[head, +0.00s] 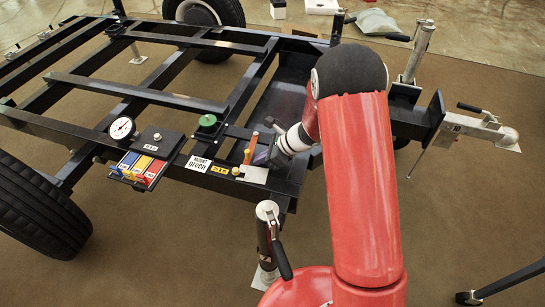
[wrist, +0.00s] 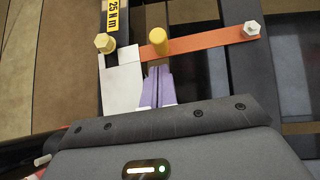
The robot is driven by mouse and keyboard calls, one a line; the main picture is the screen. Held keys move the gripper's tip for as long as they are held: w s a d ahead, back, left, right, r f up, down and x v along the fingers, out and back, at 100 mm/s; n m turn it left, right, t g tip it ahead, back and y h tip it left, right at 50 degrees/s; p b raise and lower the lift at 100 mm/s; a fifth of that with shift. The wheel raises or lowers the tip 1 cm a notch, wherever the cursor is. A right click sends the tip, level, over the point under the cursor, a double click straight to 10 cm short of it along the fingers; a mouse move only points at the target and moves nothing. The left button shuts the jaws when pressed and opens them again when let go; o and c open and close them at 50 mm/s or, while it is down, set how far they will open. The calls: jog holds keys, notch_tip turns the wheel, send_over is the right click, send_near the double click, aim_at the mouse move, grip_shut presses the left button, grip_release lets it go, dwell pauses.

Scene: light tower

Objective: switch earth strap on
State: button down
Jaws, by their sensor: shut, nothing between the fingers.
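The earth strap looks like a flat orange bar (wrist: 205,41) with a yellow post (wrist: 159,39) near one end and a pale bolt head (wrist: 252,29) at its far end. In the head view the orange bar (head: 253,142) stands out on the black frame. A pale metal plate (wrist: 118,77) with a brass hex bolt (wrist: 104,43) lies to the left; the bar's left end meets its edge. My gripper (wrist: 157,72) has purple fingers, shut and empty, just below the yellow post in the wrist view. In the head view my gripper (head: 262,156) is beside the bar; contact is unclear.
A yellow torque label (wrist: 116,16) is on the frame beside the plate. A jack post (head: 268,235) stands in front.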

jog(key=shift+a, duration=0.25)
jog(key=shift+a+m+t+b, duration=0.4)
jog(key=shift+a+m+b, duration=0.1)
jog(key=shift+a+b, duration=0.4)
jog(key=shift+d, duration=0.15)
